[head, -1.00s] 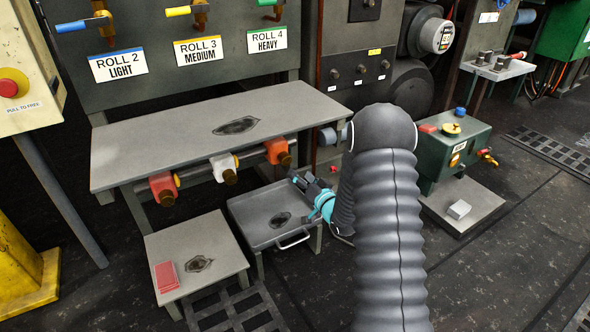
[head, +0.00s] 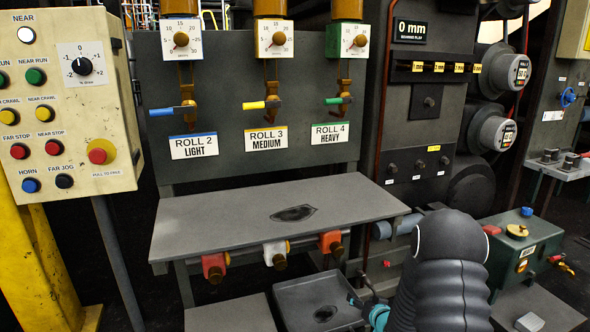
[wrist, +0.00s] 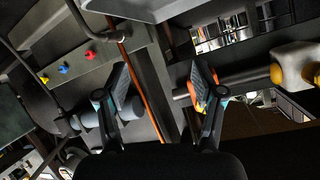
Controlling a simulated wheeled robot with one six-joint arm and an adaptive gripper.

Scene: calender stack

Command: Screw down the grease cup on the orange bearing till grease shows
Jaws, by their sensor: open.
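The orange bearing (head: 330,242) sits under the front right edge of the grey shelf in the head view. Its brown grease cup (head: 337,250) hangs at its front and underside. No grease can be made out there. In the wrist view an orange piece (wrist: 199,105), apparently this bearing, shows partly behind the right finger. My gripper (wrist: 162,88) is open, its two fingers wide apart with nothing between them. In the head view my arm hides most of the gripper, below and right of the bearing; only a teal part shows clearly.
A white bearing (head: 274,252) and a red bearing (head: 214,266) sit left of the orange one. The grey shelf (head: 220,215) overhangs all three. A grey tray (head: 300,290) stands below. A green box (head: 515,250) is at right, a button panel (head: 60,110) at left.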

